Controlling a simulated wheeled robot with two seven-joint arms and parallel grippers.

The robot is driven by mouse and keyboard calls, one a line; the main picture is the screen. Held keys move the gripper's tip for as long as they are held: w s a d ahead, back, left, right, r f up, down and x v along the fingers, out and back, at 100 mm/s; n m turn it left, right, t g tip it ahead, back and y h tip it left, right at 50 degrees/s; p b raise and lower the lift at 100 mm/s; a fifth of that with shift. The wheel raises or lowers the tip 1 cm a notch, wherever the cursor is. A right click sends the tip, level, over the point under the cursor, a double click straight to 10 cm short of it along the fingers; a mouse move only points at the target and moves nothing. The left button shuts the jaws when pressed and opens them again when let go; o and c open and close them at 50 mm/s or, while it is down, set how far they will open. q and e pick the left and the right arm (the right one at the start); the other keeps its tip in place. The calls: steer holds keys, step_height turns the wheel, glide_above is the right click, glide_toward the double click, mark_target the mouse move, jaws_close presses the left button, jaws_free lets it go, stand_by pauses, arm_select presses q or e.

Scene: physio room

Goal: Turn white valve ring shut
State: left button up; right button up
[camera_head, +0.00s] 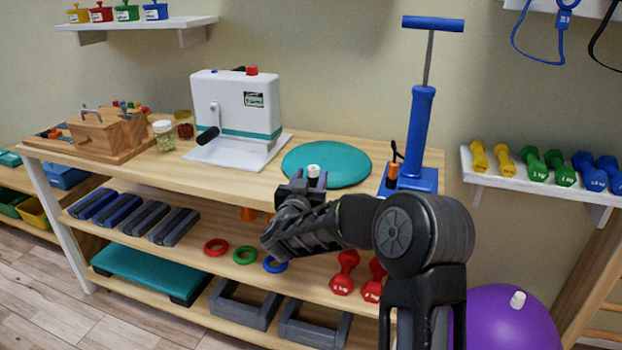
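The white valve ring (313,171) is a small pale cap at the front edge of the teal air cushion (345,160), which lies on the wooden bench. My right gripper (310,182) reaches in from the lower right, its two fingers apart with the white ring showing between them. A gap seems to remain beside the ring; whether either finger touches it I cannot tell. The gripper body hides the ring's lower part and the bench edge below it. My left gripper is not in view.
A blue hand pump (420,130) stands right of the cushion. A white machine (235,110) with a crank stands to its left. Dumbbells and coloured rings lie on the shelf below. A purple ball (505,325) is at the lower right. Bare bench top (225,185) shows at front left.

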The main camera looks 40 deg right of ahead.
jaws_close()
stand_by(0.3)
steer(key=shift+w+a+r+m+g+h+p, duration=0.2)
steer(key=shift+m+g+h+p, duration=0.1)
steer(key=shift+m+g+p, duration=0.15)
steer(key=shift+w+a+m+g+h+p, duration=0.1)
steer(key=shift+w+m+g+h+p, duration=0.1)
steer(key=shift+m+g+h+p, duration=0.85)
steer(key=g+b, duration=0.1)
steer(key=f+m+g+b, duration=0.1)
steer(key=shift+g+h+b, duration=0.25)
steer(key=shift+g+b, duration=0.05)
steer(key=shift+g, duration=0.1)
steer(key=shift+r+m+g, duration=0.15)
steer(key=shift+m+g, duration=0.15)
steer(key=shift+r, duration=0.1)
steer(key=shift+o, duration=0.9)
jaws_free()
